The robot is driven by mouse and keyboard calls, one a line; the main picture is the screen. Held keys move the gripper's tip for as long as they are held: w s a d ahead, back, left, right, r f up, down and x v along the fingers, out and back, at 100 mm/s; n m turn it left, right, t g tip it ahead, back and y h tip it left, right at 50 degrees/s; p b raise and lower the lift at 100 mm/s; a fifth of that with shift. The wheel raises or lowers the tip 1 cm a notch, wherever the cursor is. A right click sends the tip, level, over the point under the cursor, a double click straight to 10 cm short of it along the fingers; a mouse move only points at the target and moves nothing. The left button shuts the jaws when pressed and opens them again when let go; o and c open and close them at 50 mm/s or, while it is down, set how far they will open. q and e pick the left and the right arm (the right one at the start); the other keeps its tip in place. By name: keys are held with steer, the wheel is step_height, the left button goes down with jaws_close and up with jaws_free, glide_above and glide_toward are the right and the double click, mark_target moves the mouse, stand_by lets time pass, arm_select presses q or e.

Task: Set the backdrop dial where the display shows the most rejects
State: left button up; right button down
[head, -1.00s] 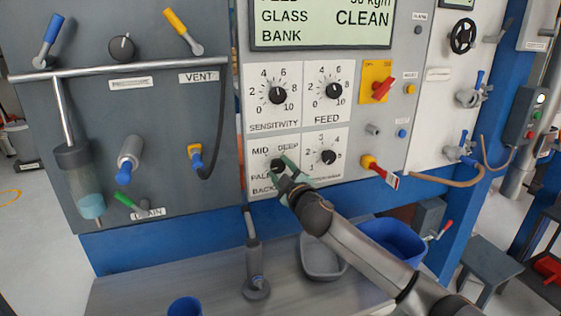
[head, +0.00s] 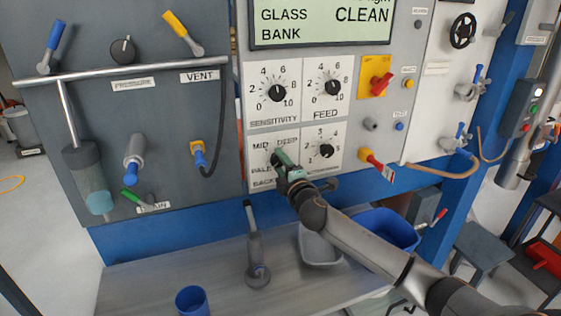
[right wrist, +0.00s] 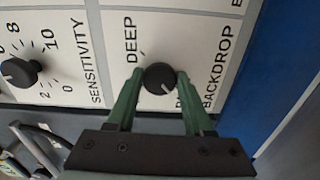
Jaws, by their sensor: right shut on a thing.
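The backdrop dial, a small black knob (right wrist: 160,77) with a white pointer mark, sits on a white plate labelled DEEP, MID and BACKDROP. In the right wrist view its mark lies at the knob's lower right, towards a label mostly hidden by a finger. My right gripper (right wrist: 160,79) has its green fingers shut on the knob, one on each side. In the head view the right gripper (head: 280,158) covers most of the dial. The display (head: 320,22) shows GLASS CLEAN and BANK; its upper lines are cut off, and no reject count is readable. My left gripper is not in view.
The sensitivity dial (head: 277,92) and feed dial (head: 333,87) are just above; another dial (head: 326,151) is close on the right. A red switch (head: 381,84) is farther right. A grey tray (head: 322,262), blue bin (head: 390,232) and blue cup (head: 191,300) are below.

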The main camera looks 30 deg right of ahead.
stand_by(0.4)
steer(key=shift+c, duration=1.6)
jaws_free()
steer(key=b+v, duration=0.1)
steer(key=v, duration=1.1)
steer(key=shift+s, duration=0.3)
steer(key=shift+f, duration=0.15)
